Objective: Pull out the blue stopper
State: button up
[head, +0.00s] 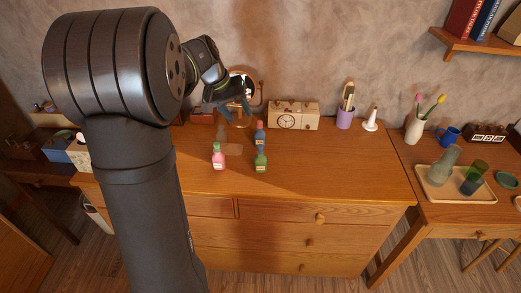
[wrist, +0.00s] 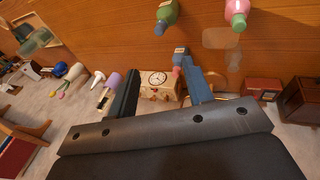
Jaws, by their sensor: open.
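The blue stopper (wrist: 160,27) sits in the neck of a green bottle (wrist: 167,11) in the wrist view. In the head view the green bottle (head: 261,162) stands upright on the dresser top, at the front right of a small bottle group. A blue bottle (head: 260,137) with a pinkish stopper stands behind it. A pink bottle (head: 218,161) with a green stopper stands to its left. My gripper (head: 242,108) is above the back of the dresser, behind and apart from the bottles. In the wrist view its fingers (wrist: 160,82) are spread with nothing held.
A clock box (head: 292,116), a purple cup (head: 345,118) and a white cone (head: 370,120) stand along the dresser's back. A round mirror is partly hidden behind my gripper. A faint translucent shape (head: 234,149) lies between the bottles. The dresser's right front (head: 345,175) is clear.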

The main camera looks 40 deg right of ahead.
jog(key=w+a+f+t+y, duration=0.1)
jog(key=w+a+f+t, duration=0.35)
jog(key=w, duration=0.25)
jog(key=w+a+f+t, duration=0.3)
jog(key=w+a+t, duration=0.25)
jog(key=w, duration=0.25)
jog(key=m+g+h, duration=0.8)
jog(key=h, duration=0.2)
send_near(260, 148)
jog(key=x, duration=1.1)
jog(key=shift+w+f, duration=0.35)
grip_shut()
